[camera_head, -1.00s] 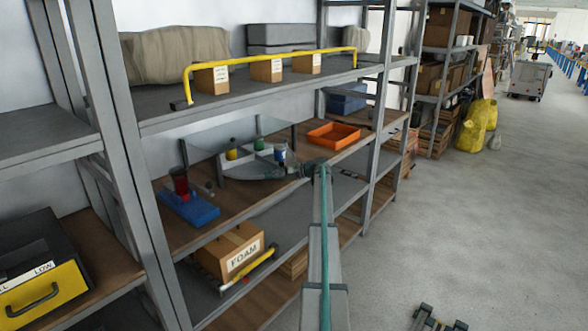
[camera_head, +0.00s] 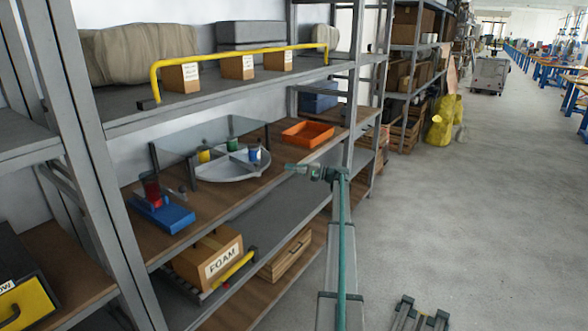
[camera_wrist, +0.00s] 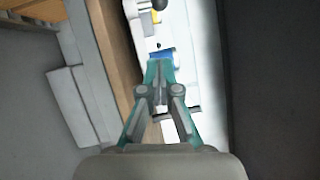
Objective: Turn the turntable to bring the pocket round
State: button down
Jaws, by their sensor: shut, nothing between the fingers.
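The turntable (camera_head: 232,176) is a grey round tray with raised dividers on the middle shelf. A yellow container (camera_head: 204,156), a green one (camera_head: 232,145) and a blue one (camera_head: 254,154) stand in its sections. A blue item (camera_wrist: 162,57) shows just beyond the fingertips, partly hidden.
An orange tray (camera_head: 307,134) sits on the shelf behind my gripper. A blue block with a red jar (camera_head: 152,189) is at the left. A FOAM box (camera_head: 209,258) is below. A yellow rail (camera_head: 240,59) fronts the upper shelf.

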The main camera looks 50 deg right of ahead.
jog(key=p+x, duration=0.1)
jog(key=x, duration=0.6)
jog(key=shift+w+a+r, duration=0.1)
jog(key=shift+a+r, duration=0.05)
jog(key=shift+a, duration=0.45)
jog(key=shift+a+r, duration=0.1)
jog(key=shift+a, duration=0.5)
jog(key=shift+w+a+r+p, duration=0.15)
jog(key=shift+a+p, duration=0.15)
jog(key=shift+a, duration=0.4)
jog(key=shift+a, duration=0.1)
